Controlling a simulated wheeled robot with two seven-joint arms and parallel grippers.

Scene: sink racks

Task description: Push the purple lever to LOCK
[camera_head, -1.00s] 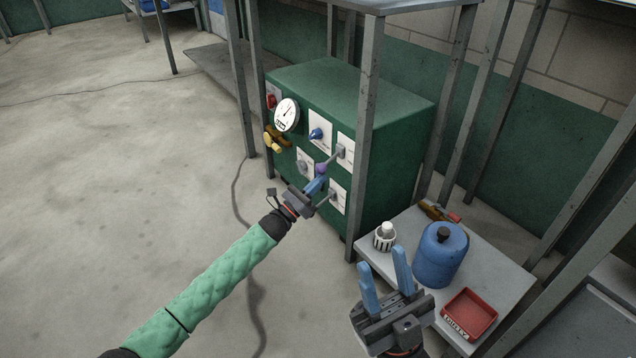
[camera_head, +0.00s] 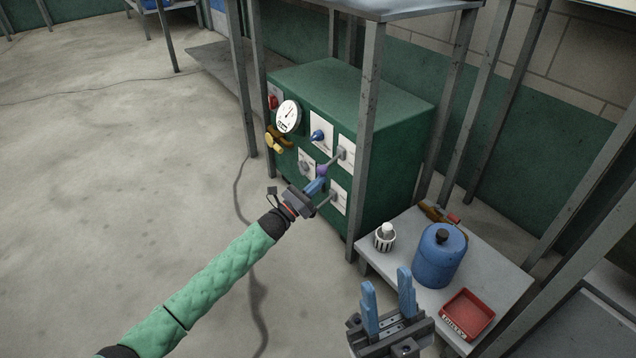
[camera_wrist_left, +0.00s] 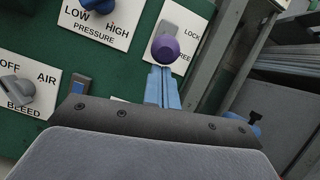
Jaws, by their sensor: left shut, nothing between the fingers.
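The purple lever (camera_head: 322,170) sticks out from a white plate on the front of the green cabinet (camera_head: 345,92). In the left wrist view its round purple knob (camera_wrist_left: 165,47) sits just beyond my fingertips, with LOCK printed upper right of it and a partly hidden word ending in "REE" lower right. My left gripper (camera_head: 320,182) is shut and empty, its blue fingers (camera_wrist_left: 162,72) right at the knob's lower side. Whether they touch it I cannot tell. My right gripper (camera_head: 388,287) is open and empty, in front of the small side table.
The cabinet front also carries a gauge (camera_head: 288,116), a blue knob (camera_head: 318,135), a yellow handle (camera_head: 275,143) and other controls. A grey post (camera_head: 364,135) stands close right of the lever. A blue canister (camera_head: 440,258) and red tray (camera_head: 468,313) sit on the side table.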

